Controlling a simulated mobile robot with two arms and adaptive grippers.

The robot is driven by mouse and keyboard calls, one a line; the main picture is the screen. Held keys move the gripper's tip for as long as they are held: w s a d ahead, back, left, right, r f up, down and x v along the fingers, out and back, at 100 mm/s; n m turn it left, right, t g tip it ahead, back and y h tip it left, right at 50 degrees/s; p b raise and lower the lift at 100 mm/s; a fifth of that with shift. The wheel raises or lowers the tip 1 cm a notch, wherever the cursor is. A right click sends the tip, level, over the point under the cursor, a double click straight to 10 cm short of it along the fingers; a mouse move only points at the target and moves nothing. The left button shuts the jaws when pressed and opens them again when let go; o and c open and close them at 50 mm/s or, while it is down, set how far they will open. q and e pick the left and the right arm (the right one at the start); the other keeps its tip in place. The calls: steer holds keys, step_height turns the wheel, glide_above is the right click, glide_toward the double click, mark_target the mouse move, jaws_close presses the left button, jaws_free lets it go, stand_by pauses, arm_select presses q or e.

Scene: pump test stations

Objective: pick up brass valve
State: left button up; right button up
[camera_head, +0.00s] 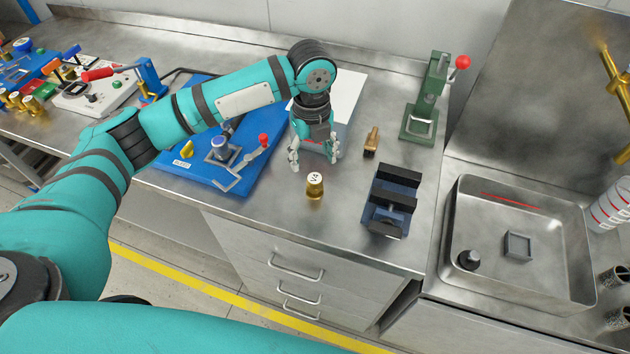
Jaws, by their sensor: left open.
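A small brass valve (314,189) with a white top marked with dark lettering stands upright on the steel bench near its front edge. My left gripper (315,165) points down just behind the valve, its fingers apart with nothing seen between them. It appears close to the valve, but I cannot tell how high it is above the bench. My right gripper does not show.
A blue board (205,180) with a red-handled clamp lies left of the valve. A dark blue vise (392,200) stands to the right, with a small brush-like brass item (371,142) behind. A green press (427,105) and a steel sink (515,285) lie further right.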

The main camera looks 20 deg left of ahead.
mark_target(314, 177)
arm_select(q)
step_height(314, 177, down, 3)
steer(key=shift+w+f, duration=0.1)
steer(key=shift+f, duration=0.15)
steer(key=shift+f+p, duration=0.4)
steer(key=shift+p, duration=0.1)
steer(key=f, duration=0.1)
steer(key=f+p, duration=0.1)
steer(key=f, duration=0.1)
steer(key=shift+d+f, duration=0.2)
steer(key=shift+f, duration=0.4)
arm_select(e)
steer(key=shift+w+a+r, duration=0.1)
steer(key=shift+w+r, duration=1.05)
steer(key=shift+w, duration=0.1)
arm_select(q)
steer(key=shift+c, duration=0.4)
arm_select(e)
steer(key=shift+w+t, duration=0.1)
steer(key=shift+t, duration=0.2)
arm_select(q)
steer(key=c, duration=0.7)
jaws_close()
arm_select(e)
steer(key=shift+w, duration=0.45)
